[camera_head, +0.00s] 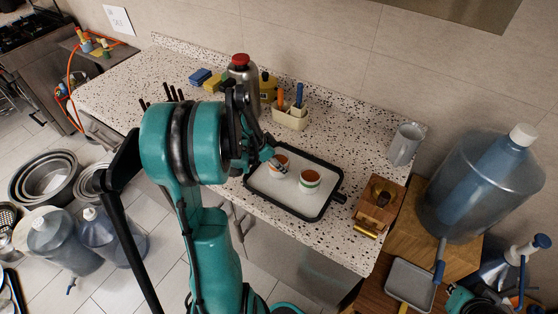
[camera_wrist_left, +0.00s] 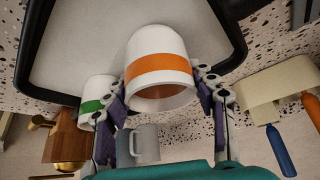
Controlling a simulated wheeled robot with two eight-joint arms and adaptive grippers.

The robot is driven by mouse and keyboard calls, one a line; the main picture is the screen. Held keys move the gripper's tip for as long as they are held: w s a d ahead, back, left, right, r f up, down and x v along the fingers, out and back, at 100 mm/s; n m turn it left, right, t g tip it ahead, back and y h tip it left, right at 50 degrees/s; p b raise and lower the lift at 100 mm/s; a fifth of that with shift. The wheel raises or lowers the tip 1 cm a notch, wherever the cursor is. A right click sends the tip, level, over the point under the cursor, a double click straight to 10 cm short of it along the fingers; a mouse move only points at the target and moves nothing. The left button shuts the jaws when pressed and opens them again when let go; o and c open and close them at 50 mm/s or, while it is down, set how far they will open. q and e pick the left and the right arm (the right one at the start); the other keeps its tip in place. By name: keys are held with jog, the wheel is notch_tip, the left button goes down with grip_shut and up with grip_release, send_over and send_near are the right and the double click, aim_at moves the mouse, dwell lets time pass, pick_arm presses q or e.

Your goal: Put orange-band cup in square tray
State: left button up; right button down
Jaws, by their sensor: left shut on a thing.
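The orange-band cup (camera_wrist_left: 157,48) is white with an orange stripe. My left gripper (camera_wrist_left: 160,80) has its two fingers on either side of the cup and is shut on it. In the head view the cup (camera_head: 281,155) shows over the left part of a black-rimmed tray (camera_head: 265,198) with a pale inside, partly hidden by my left gripper (camera_head: 274,162). I cannot tell whether the cup touches the tray. The green-band cup (camera_head: 310,181) stands in this tray close by. My right gripper (camera_head: 460,298) is partly visible at the lower right edge; its jaws are unclear.
A grey square tray (camera_head: 408,285) lies on a wooden surface at lower right. A utensil caddy (camera_head: 290,118) and steel flask (camera_head: 243,78) stand behind the black-rimmed tray.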

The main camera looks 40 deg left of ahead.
pick_arm(q)
jog(key=shift+f, duration=0.2)
jog(key=o, duration=1.6)
jog(key=shift+r, duration=0.1)
jog(key=shift+r, duration=0.2)
jog(key=p+v, duration=0.3)
jog(key=v, duration=0.9)
jog(key=s+d+r+n, duration=0.1)
jog(key=s+d, duration=0.1)
jog(key=d, duration=0.6)
jog(key=s+d+r+n+t+y, duration=0.1)
jog(key=s+d+r+n, duration=0.1)
jog(key=d, duration=0.6)
jog(key=s+d+r+n+y, duration=0.1)
jog(key=s+d+n, duration=0.1)
jog(key=d, duration=0.6)
jog(key=shift+s+d+r+t, duration=0.25)
jog(key=shift+s+r+t, duration=0.1)
jog(key=shift+t, duration=0.05)
